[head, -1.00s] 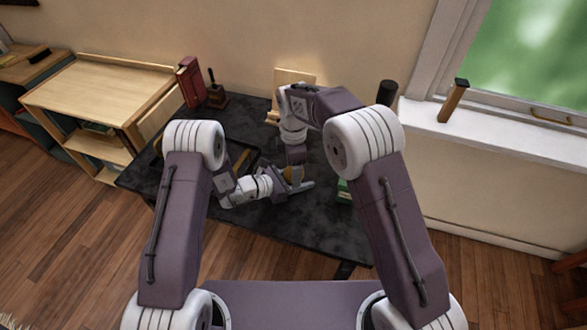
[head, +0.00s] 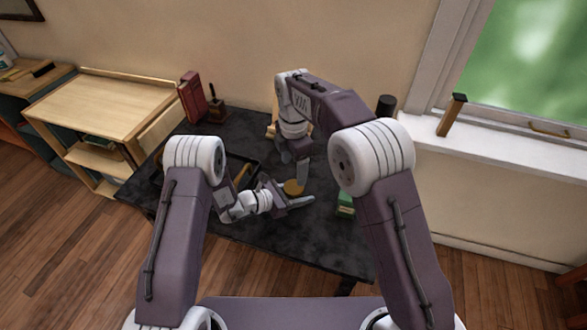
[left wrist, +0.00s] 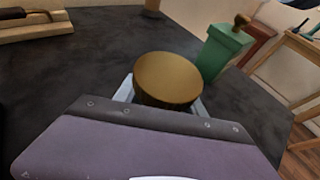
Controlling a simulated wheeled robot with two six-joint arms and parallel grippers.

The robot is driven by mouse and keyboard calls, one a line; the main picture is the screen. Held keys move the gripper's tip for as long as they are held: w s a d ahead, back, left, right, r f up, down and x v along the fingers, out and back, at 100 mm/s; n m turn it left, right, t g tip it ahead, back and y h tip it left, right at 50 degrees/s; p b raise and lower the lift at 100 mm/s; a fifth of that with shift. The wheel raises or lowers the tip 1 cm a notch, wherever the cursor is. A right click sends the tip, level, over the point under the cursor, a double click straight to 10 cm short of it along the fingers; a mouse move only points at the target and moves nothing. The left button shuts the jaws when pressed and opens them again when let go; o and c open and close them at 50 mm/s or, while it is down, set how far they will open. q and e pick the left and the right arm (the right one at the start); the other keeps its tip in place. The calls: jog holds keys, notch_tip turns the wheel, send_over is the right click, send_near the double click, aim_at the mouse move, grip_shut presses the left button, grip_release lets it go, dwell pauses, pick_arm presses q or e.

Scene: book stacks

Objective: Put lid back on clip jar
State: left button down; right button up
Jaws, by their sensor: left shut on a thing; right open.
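A round brass-coloured lid (head: 293,187) shows level beside the fingers of my left gripper (head: 300,202), low over the dark table. In the left wrist view the lid (left wrist: 168,76) fills the space between the light finger edges, its flat top facing up and a short brown side below. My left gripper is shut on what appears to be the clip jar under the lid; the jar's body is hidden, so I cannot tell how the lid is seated. My right gripper (head: 302,176) points down, open, just above or behind the lid; whether it touches is unclear.
A green box (head: 346,204) stands right of the grippers; it also shows in the left wrist view (left wrist: 222,50). A dark tray (head: 245,166) lies left. Red books (head: 192,97) and a black cylinder (head: 386,105) stand farther back. The table's front is clear.

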aim_at(294, 187)
notch_tip(294, 187, down, 8)
jog(key=shift+f, duration=0.1)
dwell(0.4)
jog(key=c, duration=1.2)
jog(key=o, duration=1.3)
